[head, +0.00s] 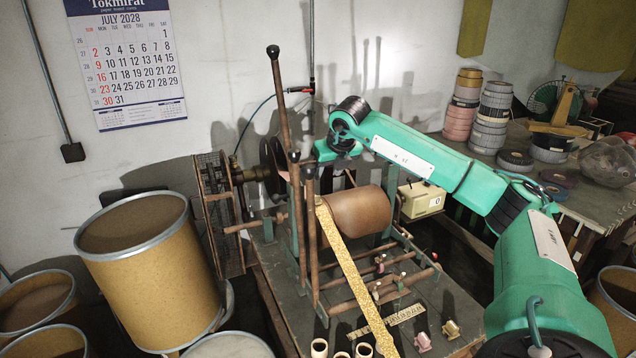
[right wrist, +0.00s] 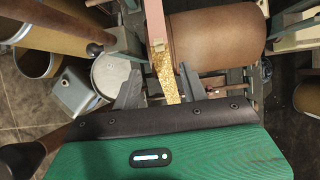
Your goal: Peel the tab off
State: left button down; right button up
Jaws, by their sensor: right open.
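A brown roll (head: 358,212) is mounted on the winding machine. A gold glittery tape (head: 350,270) runs from the roll's left end down over the machine's front. In the right wrist view the roll (right wrist: 220,35) is at the top, and the gold tape (right wrist: 170,82) shows between the jaws. A pale pink strip (right wrist: 155,20) lies along the roll's left end; I cannot tell whether it is the tab. My right gripper (right wrist: 160,82) is open above the roll's left end, near the upright brown rods. Its fingertips are hard to make out in the head view (head: 322,152). My left gripper is out of view.
Brown rods (head: 282,100) stand close to my right gripper. A cardboard drum (head: 135,265) is at the left, with more drums around it. Stacked tape rolls (head: 490,115) stand on the bench at the back right. Small spools (head: 422,342) lie on the machine's table.

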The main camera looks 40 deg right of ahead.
aim_at(318, 203)
jog(key=p+x, duration=0.4)
jog(key=x, duration=0.7)
jog(key=shift+w+a+f, duration=0.1)
jog(key=shift+w, duration=0.05)
jog(key=shift+w+f, duration=0.2)
jog(key=shift+f, duration=0.3)
grip_shut()
jog(key=c, duration=0.7)
grip_release()
jog(key=shift+c, duration=1.1)
jog(key=shift+r, duration=0.15)
jog(key=shift+r+p, duration=1.15)
jog(key=shift+r, duration=1.35)
